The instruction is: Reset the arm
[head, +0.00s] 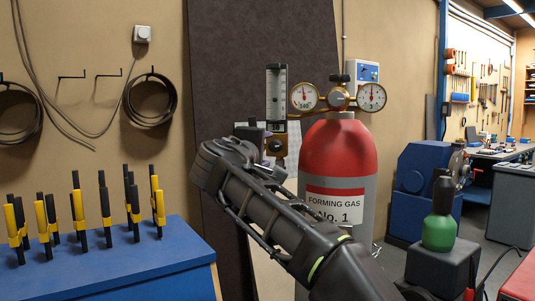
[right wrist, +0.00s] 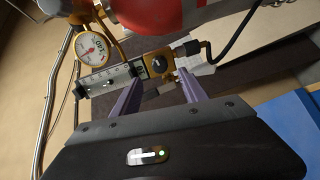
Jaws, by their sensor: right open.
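My right arm comes in from the lower right in the head view, with its gripper (head: 240,155) raised in front of the gas cylinder's flowmeter (head: 276,97). Its fingertips are mostly hidden there. In the right wrist view the two purple fingers of the gripper (right wrist: 160,85) are apart, with nothing held between them. The flowmeter tube (right wrist: 108,78) and its dark-centred brass knob (right wrist: 158,65) show just beyond the fingers. I cannot tell whether a finger touches them. My left gripper is in neither view.
A red-topped gas cylinder (head: 340,155) labelled "Forming Gas No. 1" stands beside my arm, with two gauges (head: 304,97) on its regulator. A blue bench (head: 110,265) with yellow-and-black clamps (head: 158,205) is at left. A green bottle (head: 439,232) stands at right.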

